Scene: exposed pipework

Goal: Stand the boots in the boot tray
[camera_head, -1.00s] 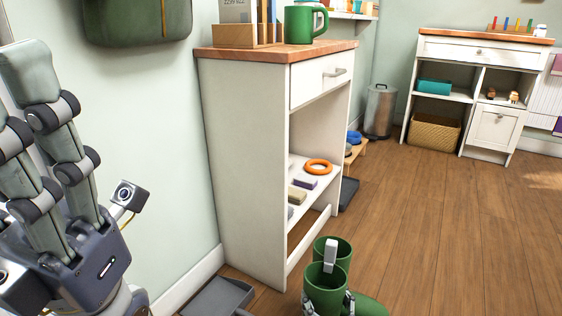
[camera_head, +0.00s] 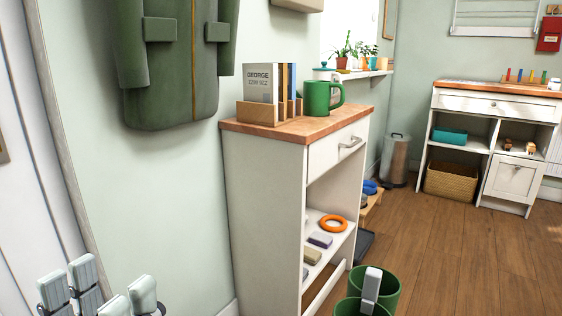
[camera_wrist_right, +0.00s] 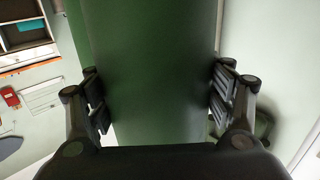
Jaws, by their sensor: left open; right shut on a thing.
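Two green boots show in the head view, cut off by the bottom edge: the rear boot (camera_head: 391,283) and, in front of it, the front boot (camera_head: 349,309). A pale finger of my right gripper (camera_head: 371,287) stands up between their openings. In the right wrist view my right gripper (camera_wrist_right: 160,96) has its fingers on both sides of a green boot shaft (camera_wrist_right: 155,60) and is shut on it. My left gripper (camera_head: 97,292) is open and empty at the bottom left, well apart from the boots. The boots' feet are hidden. I cannot make out the boot tray for sure.
A white cabinet (camera_head: 262,215) stands left of the boots, with a green mug (camera_head: 318,97) and a card holder on top. A dark flat thing (camera_head: 364,246) lies on the floor behind it. The wooden floor (camera_head: 470,260) to the right is clear.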

